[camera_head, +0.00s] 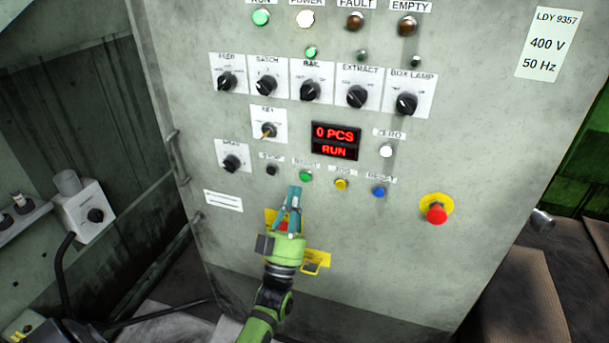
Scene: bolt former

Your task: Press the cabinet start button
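The grey cabinet (390,240) fills the middle of the head view. The green start button (305,176) sits in a row of small buttons below the display, its label hard to read. My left gripper (294,189) is just below and slightly left of this button in the picture. Its teal fingers come together at the tips, with nothing seen between them. I cannot tell whether the tips touch the panel. The red display (334,141) reads "0 PCS" and "RUN". The green RUN lamp (261,18) looks lit. My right gripper is not in view.
A black button (271,170) is left of the green one; yellow (341,184) and blue (379,192) buttons are right. A red emergency stop (436,213) is further right. Rotary knobs, such as the batch knob (266,86), stick out above. A handle (178,157) is on the cabinet's left edge.

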